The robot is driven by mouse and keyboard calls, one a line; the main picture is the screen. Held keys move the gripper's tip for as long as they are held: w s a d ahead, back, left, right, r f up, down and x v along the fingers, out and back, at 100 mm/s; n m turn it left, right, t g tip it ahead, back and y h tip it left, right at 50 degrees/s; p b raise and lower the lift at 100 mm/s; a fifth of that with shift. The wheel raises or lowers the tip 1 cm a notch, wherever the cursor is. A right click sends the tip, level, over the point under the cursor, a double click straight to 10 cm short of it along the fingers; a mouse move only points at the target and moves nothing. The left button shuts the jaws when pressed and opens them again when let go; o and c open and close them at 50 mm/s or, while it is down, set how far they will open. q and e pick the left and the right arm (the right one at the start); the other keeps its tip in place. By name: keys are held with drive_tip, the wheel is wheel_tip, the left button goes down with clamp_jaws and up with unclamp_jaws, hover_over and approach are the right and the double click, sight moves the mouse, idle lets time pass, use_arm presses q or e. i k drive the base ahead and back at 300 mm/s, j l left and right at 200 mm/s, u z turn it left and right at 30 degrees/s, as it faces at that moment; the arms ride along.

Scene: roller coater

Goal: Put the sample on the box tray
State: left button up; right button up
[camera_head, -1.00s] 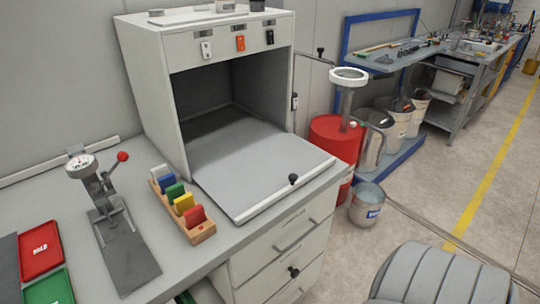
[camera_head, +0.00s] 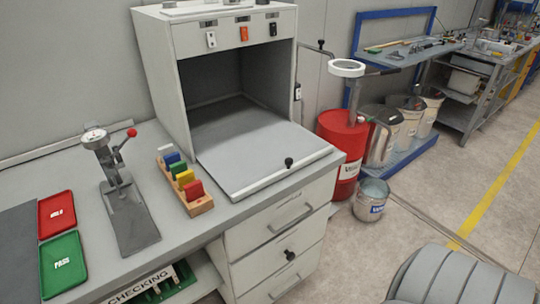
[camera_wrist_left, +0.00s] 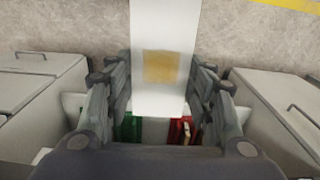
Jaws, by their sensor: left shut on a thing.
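A white sample panel with a yellow-tan patch (camera_wrist_left: 160,68) is held upright between the fingers of my left gripper (camera_wrist_left: 158,88) in the left wrist view. The gripper is shut on it. Neither the panel nor this gripper shows in the head view. The box tray (camera_head: 255,150) is a flat grey board in front of the open grey box (camera_head: 165,70) on the bench. It has a black knob (camera_head: 289,162) near its front edge, and its top is bare. My right gripper is in neither view.
A wooden rack with coloured cards (camera_head: 200,206) stands left of the tray. A gauge stand (camera_head: 125,215), a red HOLD tray (camera_head: 57,214) and a green PASS tray (camera_head: 62,262) are further left. Drawers (camera_head: 280,230) sit below; a red drum (camera_head: 340,150) and bucket (camera_head: 371,200) stand right.

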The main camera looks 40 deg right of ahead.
sight(278, 147)
drive_tip(key=l, duration=1.55)
